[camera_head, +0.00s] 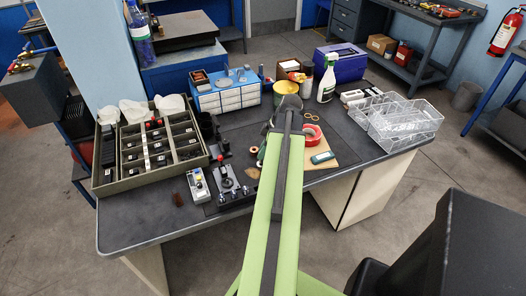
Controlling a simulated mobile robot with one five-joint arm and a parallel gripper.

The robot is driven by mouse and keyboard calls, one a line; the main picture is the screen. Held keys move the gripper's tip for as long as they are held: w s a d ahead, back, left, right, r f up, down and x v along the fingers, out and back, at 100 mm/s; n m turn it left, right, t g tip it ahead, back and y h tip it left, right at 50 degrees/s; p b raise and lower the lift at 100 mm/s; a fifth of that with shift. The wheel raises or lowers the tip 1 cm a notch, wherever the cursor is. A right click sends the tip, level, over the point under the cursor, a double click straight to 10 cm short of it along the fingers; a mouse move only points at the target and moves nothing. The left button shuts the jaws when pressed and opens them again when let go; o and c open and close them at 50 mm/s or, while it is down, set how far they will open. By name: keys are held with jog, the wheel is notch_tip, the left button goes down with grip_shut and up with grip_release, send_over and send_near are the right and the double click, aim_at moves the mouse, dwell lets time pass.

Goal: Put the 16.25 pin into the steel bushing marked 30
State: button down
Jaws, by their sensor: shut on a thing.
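My green arm reaches away from me over the middle of the bench (150,222). My gripper (269,127), at its dark far end, is mostly hidden behind the arm. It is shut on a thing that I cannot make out. I cannot pick out the 16.25 pin. A sectioned tray (112,184) at the left of the bench holds small dark parts with pale labels, too small to read. Black fixtures (228,183) stand between the tray and my arm. I cannot tell which item is the steel bushing marked 30.
A small control box (198,186) stands beside the tray. A blue-and-white drawer unit (228,98) is behind. The bench's front left is mostly clear.

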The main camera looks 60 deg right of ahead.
jog(key=shift+f, duration=0.15)
jog(key=shift+f+b, duration=0.3)
jog(key=shift+b, duration=0.2)
jog(key=shift+f+b, duration=1.35)
jog(key=shift+f, duration=0.05)
jog(key=c, duration=1.2)
grip_release()
jog(key=shift+c, duration=0.2)
jog(key=p+v, duration=1.6)
jog(key=v, duration=0.1)
jog(key=shift+s+r, duration=0.15)
jog(key=shift+r, duration=0.05)
